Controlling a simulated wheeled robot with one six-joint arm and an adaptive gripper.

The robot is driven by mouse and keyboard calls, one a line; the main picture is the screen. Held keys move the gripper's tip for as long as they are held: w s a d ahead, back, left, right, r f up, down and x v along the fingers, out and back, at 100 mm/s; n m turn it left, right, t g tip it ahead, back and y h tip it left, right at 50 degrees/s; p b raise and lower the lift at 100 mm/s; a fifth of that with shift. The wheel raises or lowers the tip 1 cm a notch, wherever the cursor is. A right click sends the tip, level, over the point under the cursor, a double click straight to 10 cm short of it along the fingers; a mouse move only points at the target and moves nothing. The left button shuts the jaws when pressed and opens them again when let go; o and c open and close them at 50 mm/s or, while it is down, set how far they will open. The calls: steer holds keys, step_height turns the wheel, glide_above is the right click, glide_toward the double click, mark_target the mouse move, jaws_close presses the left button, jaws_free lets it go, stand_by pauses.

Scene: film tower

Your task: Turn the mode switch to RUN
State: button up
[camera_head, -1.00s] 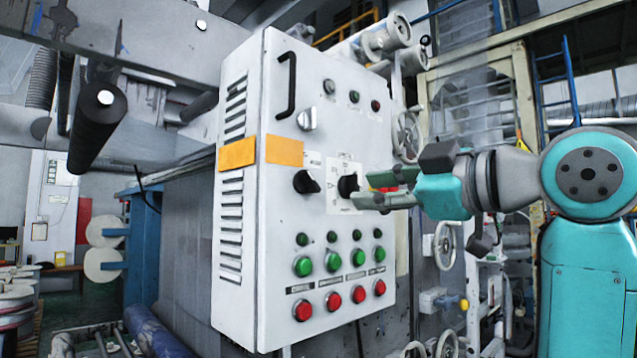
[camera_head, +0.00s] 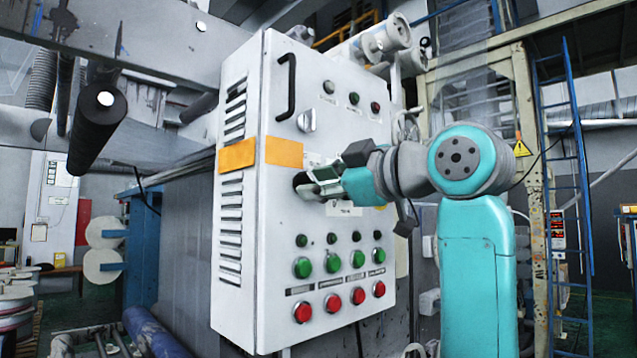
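The white control cabinet (camera_head: 330,120) fills the middle of the view. A black rotary knob (camera_head: 300,180) sits at the left of its middle row. My gripper (camera_head: 313,184) reaches in from the right, with its fingertips at this knob. The fingers look apart, one above the other; I cannot tell whether they touch or grip the knob. The second knob, on a white scale plate to the right, is hidden behind my gripper; only the lower edge of its plate (camera_head: 345,209) shows. The knob markings are too small to read, so I cannot tell which one is the mode switch.
Above is a silver rotary switch (camera_head: 306,120) beside a black door handle (camera_head: 286,85). Small lamps run along the top. Below are green buttons (camera_head: 334,261) and red buttons (camera_head: 333,303). A blue ladder (camera_head: 575,190) stands at the right.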

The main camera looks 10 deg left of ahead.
steer(key=shift+w+a, duration=0.15)
jaws_close()
steer(key=shift+m, duration=9)
